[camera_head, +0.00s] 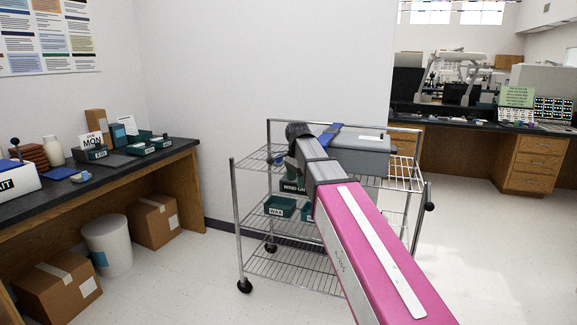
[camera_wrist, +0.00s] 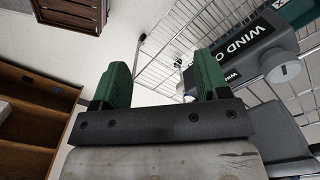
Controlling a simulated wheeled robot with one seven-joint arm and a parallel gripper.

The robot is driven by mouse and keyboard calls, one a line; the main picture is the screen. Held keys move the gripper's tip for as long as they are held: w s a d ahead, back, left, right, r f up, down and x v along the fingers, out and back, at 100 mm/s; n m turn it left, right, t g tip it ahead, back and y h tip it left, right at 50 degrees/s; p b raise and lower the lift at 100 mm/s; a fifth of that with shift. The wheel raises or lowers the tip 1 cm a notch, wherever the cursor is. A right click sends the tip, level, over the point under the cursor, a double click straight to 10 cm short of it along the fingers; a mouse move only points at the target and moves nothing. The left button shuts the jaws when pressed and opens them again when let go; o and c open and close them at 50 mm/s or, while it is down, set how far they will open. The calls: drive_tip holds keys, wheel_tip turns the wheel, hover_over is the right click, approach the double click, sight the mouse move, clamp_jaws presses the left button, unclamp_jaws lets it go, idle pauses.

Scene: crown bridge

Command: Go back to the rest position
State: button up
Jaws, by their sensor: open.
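My gripper (camera_wrist: 160,88) shows in the wrist view with its two green fingers spread apart and nothing between them. Beyond the fingers are pale floor and part of the wire cart. In the head view my pink arm reaches forward over the wire cart (camera_head: 234,200), and its dark end is near the cart's top shelf. The fingers cannot be made out in the head view.
A grey case (camera_head: 358,152) sits on the cart's top shelf, with green bins (camera_head: 280,206) lower down. A dark-topped bench (camera_head: 60,190) with boxes and trays stands at left. Cartons and a white bin (camera_head: 107,247) are by it. Floor at right is clear.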

drive_tip(key=s+d+f+n, duration=0.4)
drive_tip(key=s+d+f, duration=0.1)
drive_tip(key=f, duration=0.6)
drive_tip(key=s+d+f+n, duration=0.4)
drive_tip(key=s+f, duration=0.3)
drive_tip(key=f, duration=0.4)
drive_tip(key=s+d+f+n, duration=0.4)
drive_tip(key=s+d+f, duration=0.2)
drive_tip(key=f, duration=0.5)
drive_tip(key=shift+d, duration=0.45)
